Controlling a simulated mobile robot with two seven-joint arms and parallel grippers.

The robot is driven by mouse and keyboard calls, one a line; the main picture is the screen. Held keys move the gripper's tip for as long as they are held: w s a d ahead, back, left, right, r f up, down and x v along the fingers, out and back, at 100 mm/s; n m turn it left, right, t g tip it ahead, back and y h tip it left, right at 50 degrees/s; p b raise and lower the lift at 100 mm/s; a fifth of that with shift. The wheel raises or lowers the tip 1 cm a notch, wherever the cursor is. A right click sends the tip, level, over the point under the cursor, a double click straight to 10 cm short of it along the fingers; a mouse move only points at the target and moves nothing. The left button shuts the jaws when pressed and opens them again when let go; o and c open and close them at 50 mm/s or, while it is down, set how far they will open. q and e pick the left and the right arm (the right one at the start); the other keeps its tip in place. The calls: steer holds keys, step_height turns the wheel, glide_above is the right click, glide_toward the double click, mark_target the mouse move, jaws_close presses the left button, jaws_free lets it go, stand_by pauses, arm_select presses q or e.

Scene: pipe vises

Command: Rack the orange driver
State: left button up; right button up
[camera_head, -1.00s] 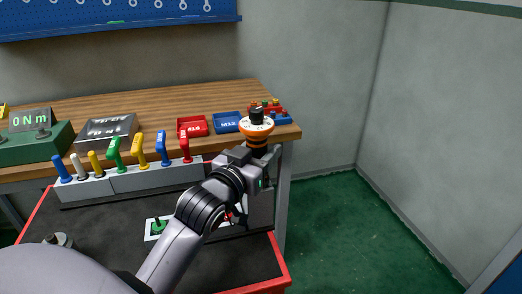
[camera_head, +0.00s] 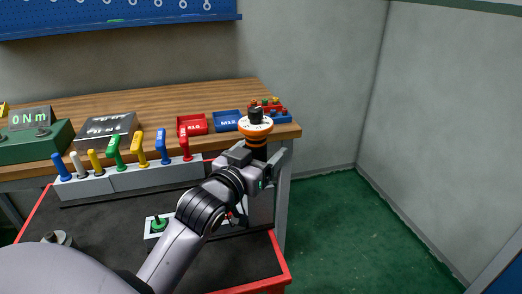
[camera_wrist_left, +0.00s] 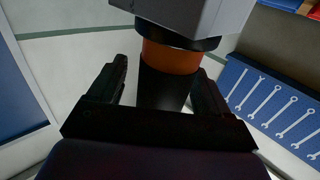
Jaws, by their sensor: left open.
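The orange driver (camera_head: 255,127) stands upright near the right front corner of the bench, with an orange and white collar, a black knob on top and a black grip below. My left gripper (camera_head: 268,158) is at the black grip, with its jaws open. In the left wrist view, the driver's black grip and orange band (camera_wrist_left: 168,57) lie between the spread fingers of the left gripper (camera_wrist_left: 160,78), with gaps on both sides. A grey block (camera_wrist_left: 200,14) is beyond the band. The driver's lower end is hidden in the head view. My right gripper is not in view.
A grey rack (camera_head: 133,180) holds several coloured handles along the bench front. Behind it are a red tray (camera_head: 193,130), a blue tray (camera_head: 227,127) and a small block with coloured knobs (camera_head: 270,107). A black-topped, red-edged cart (camera_head: 235,262) is below. Green floor is clear at right.

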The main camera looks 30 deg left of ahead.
arm_select(q)
steer(key=s, duration=0.7)
steer(key=shift+d+r, duration=0.2)
steer(key=shift+d, duration=0.1)
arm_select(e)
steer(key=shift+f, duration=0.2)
arm_select(q)
steer(key=shift+s, duration=0.15)
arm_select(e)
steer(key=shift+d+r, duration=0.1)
